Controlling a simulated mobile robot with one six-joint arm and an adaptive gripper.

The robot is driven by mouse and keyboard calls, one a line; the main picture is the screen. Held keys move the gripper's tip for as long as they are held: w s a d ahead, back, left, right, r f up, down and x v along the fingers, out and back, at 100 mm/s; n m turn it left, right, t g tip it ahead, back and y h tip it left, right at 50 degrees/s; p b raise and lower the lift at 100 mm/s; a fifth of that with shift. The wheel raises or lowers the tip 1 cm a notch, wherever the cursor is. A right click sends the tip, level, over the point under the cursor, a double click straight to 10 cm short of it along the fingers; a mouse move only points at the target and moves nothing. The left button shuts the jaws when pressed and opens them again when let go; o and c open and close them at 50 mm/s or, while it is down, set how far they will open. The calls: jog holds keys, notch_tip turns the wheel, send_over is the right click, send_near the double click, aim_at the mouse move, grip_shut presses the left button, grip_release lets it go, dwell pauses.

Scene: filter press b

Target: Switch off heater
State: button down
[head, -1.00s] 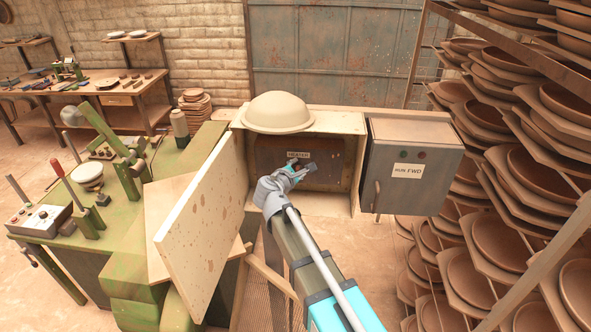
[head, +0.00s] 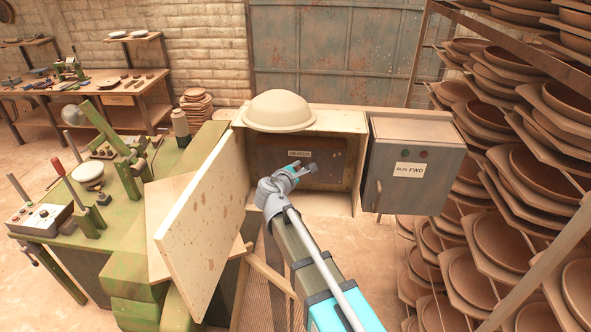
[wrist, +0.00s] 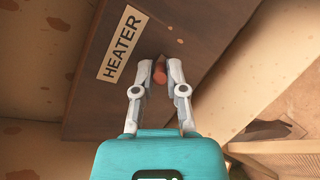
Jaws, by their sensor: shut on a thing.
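The heater control is a small red-orange knob (wrist: 160,73) on a dark panel (wrist: 190,30), beside the white HEATER label (wrist: 121,43). The label also shows in the head view (head: 299,154), on the back of the open box (head: 345,122). My gripper (wrist: 159,70) reaches to the panel and is shut on the knob, one finger on each side. In the head view my gripper (head: 300,169) is just below the label, and the knob cannot be made out there. The knob's pointing direction cannot be told.
The box's wooden door (head: 195,235) hangs open on the left. A pale bowl (head: 278,111) sits on top of the box. A grey RUN FWD cabinet (head: 412,165) stands close on the right. Racks of plates (head: 500,190) fill the right side.

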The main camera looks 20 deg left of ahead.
aim_at(304, 163)
jog(key=shift+f, duration=0.2)
jog(key=f+t+b, duration=0.1)
jog(key=t+b, duration=0.1)
jog(key=b, duration=0.2)
jog(key=shift+d, duration=0.1)
jog(key=m+t+h+b, duration=0.1)
jog(key=t+b, duration=0.1)
jog(key=b, duration=0.2)
jog(key=f+m+t+h+b, duration=0.1)
jog(key=t+b, duration=0.2)
jog(key=b, duration=0.2)
jog(key=f+m+t+h+b, duration=0.1)
jog(key=m+t+b, duration=0.1)
jog(key=b, duration=0.3)
jog(key=shift+w+t, duration=0.15)
jog(key=shift+t, duration=0.15)
jog(key=shift+r+m+b, duration=0.15)
jog(key=shift+m+b, duration=0.15)
jog(key=shift+b, duration=0.05)
jog(key=c, duration=0.7)
grip_release()
